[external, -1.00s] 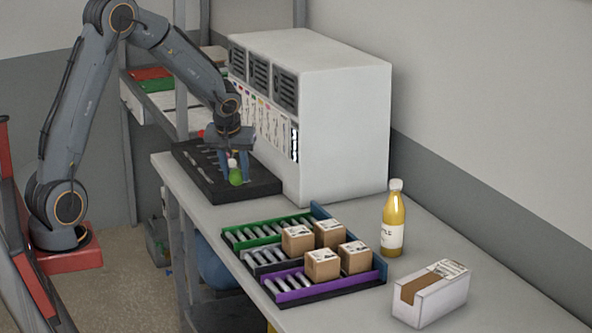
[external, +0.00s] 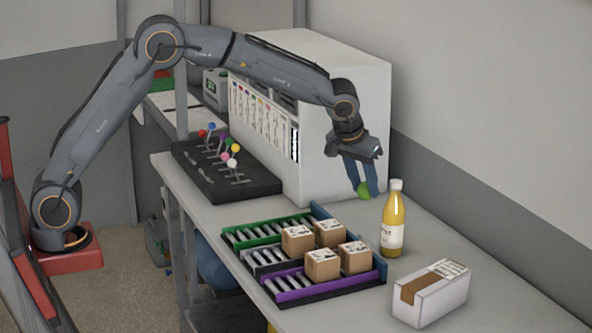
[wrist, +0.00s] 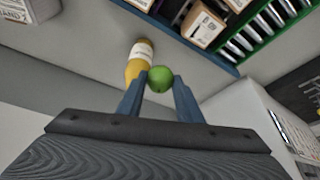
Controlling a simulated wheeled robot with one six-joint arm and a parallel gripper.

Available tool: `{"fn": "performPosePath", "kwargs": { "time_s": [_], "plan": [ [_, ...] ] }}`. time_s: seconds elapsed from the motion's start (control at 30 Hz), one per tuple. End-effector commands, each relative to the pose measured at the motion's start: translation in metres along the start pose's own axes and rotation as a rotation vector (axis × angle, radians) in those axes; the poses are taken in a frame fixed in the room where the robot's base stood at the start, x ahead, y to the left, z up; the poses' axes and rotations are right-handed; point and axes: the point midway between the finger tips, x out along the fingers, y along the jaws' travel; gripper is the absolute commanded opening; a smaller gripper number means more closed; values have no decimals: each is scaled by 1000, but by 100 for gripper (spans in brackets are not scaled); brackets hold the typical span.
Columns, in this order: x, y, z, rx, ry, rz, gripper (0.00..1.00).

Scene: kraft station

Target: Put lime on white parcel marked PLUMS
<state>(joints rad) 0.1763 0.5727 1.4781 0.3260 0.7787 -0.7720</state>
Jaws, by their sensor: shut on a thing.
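My gripper (external: 367,180) is shut on the lime (external: 363,190), a small green ball held between blue fingers above the bench, left of and behind the bottle. In the wrist view the lime (wrist: 160,78) sits between the two fingertips. A white parcel (external: 432,294) with a brown strip and a printed label lies at the bench's front right, apart from my gripper. It also shows at the top left of the wrist view (wrist: 30,14). Its print is too small to read as PLUMS.
A yellow bottle (external: 393,222) stands between my gripper and the white parcel. Several brown boxes (external: 322,265) sit on a roller rack with green and purple rails (external: 318,290). A white cabinet (external: 345,130) stands behind. A black tray (external: 255,188) holds coloured-ball pieces.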

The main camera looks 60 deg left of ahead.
Motion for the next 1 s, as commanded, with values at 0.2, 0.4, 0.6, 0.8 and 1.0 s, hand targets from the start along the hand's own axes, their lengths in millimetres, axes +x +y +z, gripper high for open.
{"fn": "performPosePath", "kwargs": {
  "time_s": [0.2,0.4,0.6,0.8,1.0],
  "plan": [
    [-27,107,26,136,0,64,10],
    [-55,191,60,251,-4,117,10],
    [-77,245,90,330,-8,156,10],
    [-82,265,106,363,-12,169,10],
    [-53,266,121,365,-14,169,10]
  ]
}}
